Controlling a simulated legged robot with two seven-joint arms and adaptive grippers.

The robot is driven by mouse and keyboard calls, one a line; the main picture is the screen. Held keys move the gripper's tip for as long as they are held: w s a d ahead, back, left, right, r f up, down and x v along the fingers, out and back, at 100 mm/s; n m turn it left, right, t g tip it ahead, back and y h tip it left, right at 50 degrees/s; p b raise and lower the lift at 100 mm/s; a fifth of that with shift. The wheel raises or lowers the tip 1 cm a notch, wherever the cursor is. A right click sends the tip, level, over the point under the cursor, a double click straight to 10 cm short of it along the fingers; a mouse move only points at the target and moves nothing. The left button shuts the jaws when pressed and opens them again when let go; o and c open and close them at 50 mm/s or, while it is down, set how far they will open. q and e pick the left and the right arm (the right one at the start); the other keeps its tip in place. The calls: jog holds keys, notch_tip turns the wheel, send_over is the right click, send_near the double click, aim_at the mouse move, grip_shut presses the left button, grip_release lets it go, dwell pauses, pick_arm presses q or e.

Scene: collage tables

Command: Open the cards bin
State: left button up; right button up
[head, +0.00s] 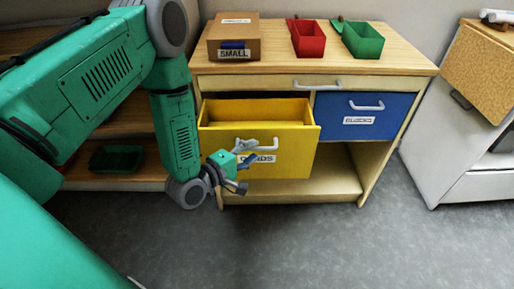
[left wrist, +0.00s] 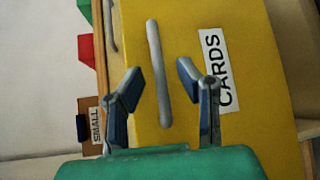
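The yellow cards bin (head: 222,142) is a drawer in the wooden cabinet and stands pulled out, with its open top showing. Its front carries a white CARDS label, partly hidden by my gripper in the head view and clear in the left wrist view (left wrist: 217,70). A pale bar handle (left wrist: 158,75) is on the bin front, left of the label in the wrist view. My left gripper (head: 247,162) is at the bin front by the handle. Its fingers (left wrist: 160,82) are apart, with the handle between them in the picture; no contact is clear. My right gripper is not in view.
A closed blue bin (head: 378,103) sits right of the yellow one. On the cabinet top (head: 275,62) are a cardboard box (head: 233,37) labelled SMALL, a red bin (head: 308,40) and a green bin (head: 362,41). Grey floor (head: 330,235) in front is clear.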

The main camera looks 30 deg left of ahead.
pick_arm(q)
jog(key=v, duration=0.9)
jog(key=shift+a, duration=0.2)
jog(key=shift+s+d+f, duration=0.1)
jog(key=shift+f, duration=0.05)
jog(key=s+d+f+m+g, duration=0.3)
jog(key=d+f+m+g, duration=0.1)
jog(key=f+m+g, duration=0.15)
jog(key=s+f+m+g+y, duration=0.2)
jog(key=s+m+g, duration=0.3)
jog(key=s, duration=0.3)
jog(key=s+f+m+g+y, duration=0.2)
jog(key=s+f+m+g, duration=0.3)
jog(key=s+m, duration=0.2)
jog(key=shift+s+a, duration=0.15)
jog(key=shift+s, duration=1)
jog(key=shift+w+f, duration=0.1)
jog(key=shift+f, duration=0.05)
